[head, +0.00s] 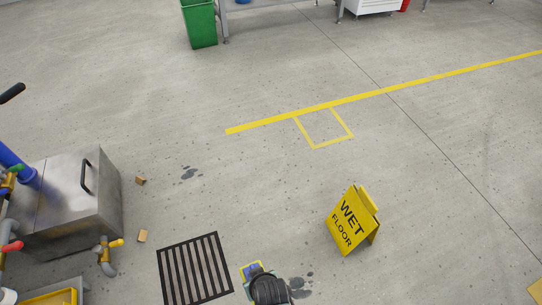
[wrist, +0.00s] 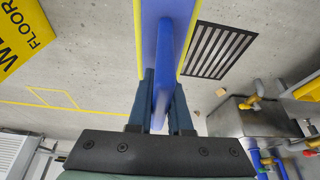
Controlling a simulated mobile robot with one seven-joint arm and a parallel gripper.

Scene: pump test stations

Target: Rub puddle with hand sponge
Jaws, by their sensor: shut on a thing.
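The hand sponge (wrist: 150,40) has a blue handle and body with yellow edges. My gripper (wrist: 162,95) is shut on its blue handle in the wrist view. In the head view a yellow and blue corner of the sponge (head: 250,268) shows past my dark wrist at the bottom edge; the wrist hides the rest. Dark wet spots of a puddle (head: 300,284) lie on the floor just right of my wrist, partly hidden by it. More wet spots (head: 188,174) lie farther off, up and left. I cannot tell whether the sponge touches the floor.
A yellow wet floor sign (head: 350,220) stands right of the puddle. A black floor grate (head: 195,268) lies left of the sponge. A steel pump station (head: 75,195) with pipes stands at left, with small brown blocks (head: 141,236) beside it. A green bin (head: 200,25) is far back.

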